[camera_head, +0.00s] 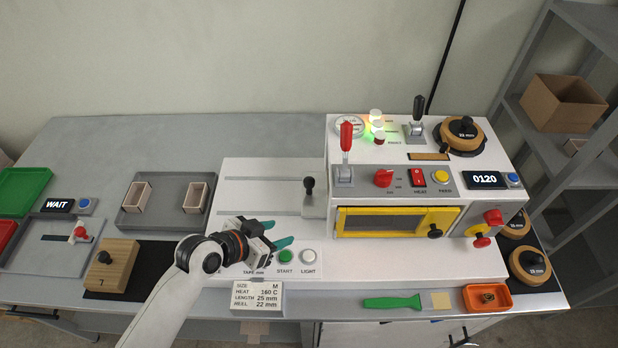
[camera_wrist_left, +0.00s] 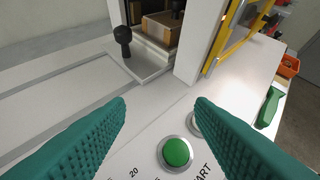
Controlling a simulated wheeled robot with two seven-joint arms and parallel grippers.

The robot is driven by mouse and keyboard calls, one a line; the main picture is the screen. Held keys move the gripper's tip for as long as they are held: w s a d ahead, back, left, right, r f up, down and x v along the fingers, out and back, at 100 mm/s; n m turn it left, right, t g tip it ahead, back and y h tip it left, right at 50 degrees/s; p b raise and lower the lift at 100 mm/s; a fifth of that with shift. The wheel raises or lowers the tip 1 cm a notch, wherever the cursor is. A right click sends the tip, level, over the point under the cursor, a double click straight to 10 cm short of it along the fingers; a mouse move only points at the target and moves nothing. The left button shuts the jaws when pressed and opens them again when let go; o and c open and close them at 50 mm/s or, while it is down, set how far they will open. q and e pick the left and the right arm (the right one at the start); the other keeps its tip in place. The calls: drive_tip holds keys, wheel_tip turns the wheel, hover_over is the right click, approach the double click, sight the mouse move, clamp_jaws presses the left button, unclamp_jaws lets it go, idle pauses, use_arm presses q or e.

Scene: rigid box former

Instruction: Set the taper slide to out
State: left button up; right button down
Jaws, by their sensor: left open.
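A metal slide plate with a black ball knob (camera_head: 308,185) sits at the left side of the white machine (camera_head: 425,260), at the end of two grooves. No label on it is readable, so I cannot tell for sure that it is the taper slide. In the left wrist view the black knob (camera_wrist_left: 123,38) stands upright at the plate's near edge, with a brown box (camera_wrist_left: 160,30) behind it inside the machine. My left gripper (camera_head: 280,233) has teal fingers, open and empty, above the panel near the green START button (camera_head: 286,256), nearer than the knob. My right gripper is not in view.
A yellow-framed door (camera_head: 395,222) is shut on the machine front. A red lever (camera_head: 346,140) stands upright on top. A grey tray (camera_head: 165,205) with small boxes and a wooden block (camera_head: 112,268) lie left. The grooved white deck (camera_head: 255,190) is clear.

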use_arm(q)
drive_tip(key=t+h, duration=0.2)
approach(308, 179)
drive_tip(key=shift+m, duration=0.3)
drive_tip(key=x, duration=1)
drive_tip(key=shift+w+d+f, duration=0.1)
drive_tip(key=shift+d, duration=0.1)
clamp_jaws()
